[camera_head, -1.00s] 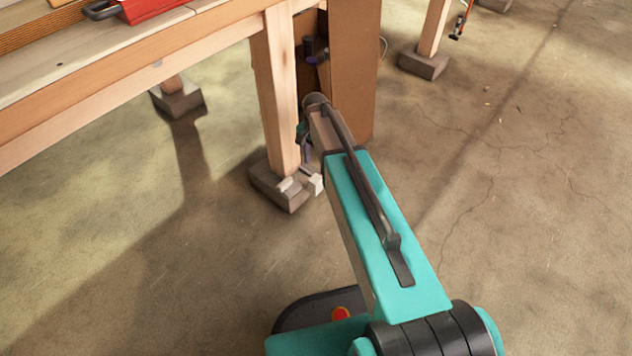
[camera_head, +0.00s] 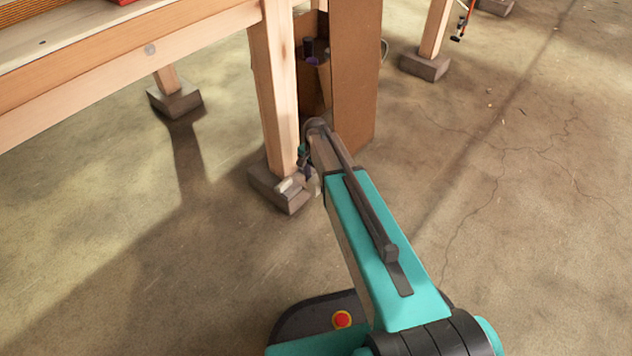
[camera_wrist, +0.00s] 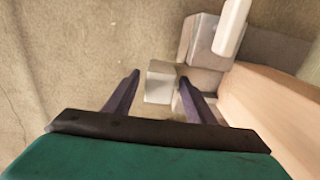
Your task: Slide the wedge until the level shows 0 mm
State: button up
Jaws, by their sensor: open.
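A pale grey block (camera_wrist: 162,82), which looks like the wedge's end, shows in the wrist view beside the wooden leg (camera_wrist: 268,105). My gripper (camera_wrist: 159,78) is open, with its two dark fingers on either side of this block. The right finger is close to it or touching; a gap shows at the left finger. Grey pieces (camera_wrist: 203,45) and a white bar (camera_wrist: 231,28) lie just beyond. In the head view, the leg (camera_head: 273,90) stands at a grey foot block (camera_head: 268,185), with pale pieces (camera_head: 290,185) at its front. I cannot make out a level reading.
The wooden bench (camera_head: 150,50) spans the upper left. A tall brown panel (camera_head: 354,85) stands right behind the leg, close to my arm. Other legs stand on grey blocks (camera_head: 176,98) and (camera_head: 425,66). The concrete floor in front and to the right is clear.

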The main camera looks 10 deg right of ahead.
grip_shut()
jog(key=shift+w+a+r+p, duration=0.2)
jog(key=shift+w+p, duration=0.25)
jog(key=shift+p, duration=0.3)
jog(key=shift+w+a+f+p, duration=0.2)
jog(key=shift+w+a+p, duration=0.2)
jog(key=shift+p, duration=0.15)
grip_release()
jog(key=shift+r, duration=0.15)
notch_tip(320, 180, up, 14)
jog(key=p, duration=0.5)
jog(key=shift+f, duration=0.25)
